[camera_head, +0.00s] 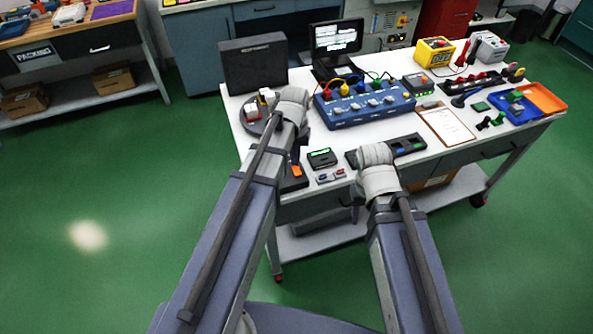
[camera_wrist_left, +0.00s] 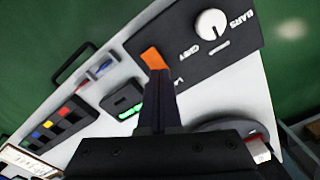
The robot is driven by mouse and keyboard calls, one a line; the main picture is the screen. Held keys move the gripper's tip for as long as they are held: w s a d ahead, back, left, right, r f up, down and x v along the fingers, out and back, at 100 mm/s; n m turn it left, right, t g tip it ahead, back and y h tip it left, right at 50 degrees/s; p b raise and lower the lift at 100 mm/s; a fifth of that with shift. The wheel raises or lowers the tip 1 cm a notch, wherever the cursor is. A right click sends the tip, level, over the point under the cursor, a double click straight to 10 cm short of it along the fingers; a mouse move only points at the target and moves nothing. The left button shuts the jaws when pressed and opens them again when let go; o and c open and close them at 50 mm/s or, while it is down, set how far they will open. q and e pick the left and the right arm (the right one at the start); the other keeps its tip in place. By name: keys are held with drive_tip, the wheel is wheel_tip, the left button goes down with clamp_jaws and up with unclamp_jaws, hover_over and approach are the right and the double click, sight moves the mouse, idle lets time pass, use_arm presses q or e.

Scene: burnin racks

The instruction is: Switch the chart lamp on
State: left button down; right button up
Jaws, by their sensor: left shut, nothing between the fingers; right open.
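A dark control box (camera_wrist_left: 190,35) shows in the left wrist view, with a white knob (camera_wrist_left: 211,24) near lettering such as "BARS". An orange switch (camera_wrist_left: 153,59) sits on its edge area, and it also shows in the head view (camera_head: 297,171). Lettering beside the switch is partly hidden. My left gripper (camera_wrist_left: 160,75) is shut and empty, its tips over or against the switch; I cannot tell if they touch. No lit lamp shows; a dark upright panel (camera_head: 252,65) stands at the table's back. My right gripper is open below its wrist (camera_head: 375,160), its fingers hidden.
A small device with a green display (camera_head: 322,158) lies right of the switch. A round turntable (camera_head: 250,128) stands behind it. A blue instrument box (camera_head: 365,107), a clipboard (camera_head: 446,124) and an orange tray (camera_head: 546,97) fill the table's right side.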

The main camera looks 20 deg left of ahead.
use_arm(q)
drive_tip(key=shift+f+b, duration=0.6)
drive_tip(key=shift+f, duration=0.05)
drive_tip(key=shift+r, duration=0.15)
wheel_tip(320, 180, up, 7)
drive_tip(key=p, duration=0.7)
idle(0.3)
drive_tip(key=s+d+m+y, duration=0.1)
drive_tip(key=s+d+m, duration=0.3)
drive_tip(key=s+d, duration=0.6)
drive_tip(key=s, duration=0.4)
drive_tip(key=shift+s+d+m, duration=0.15)
drive_tip(key=shift+d+m, duration=0.1)
drive_tip(key=shift+m, duration=0.05)
idle(0.3)
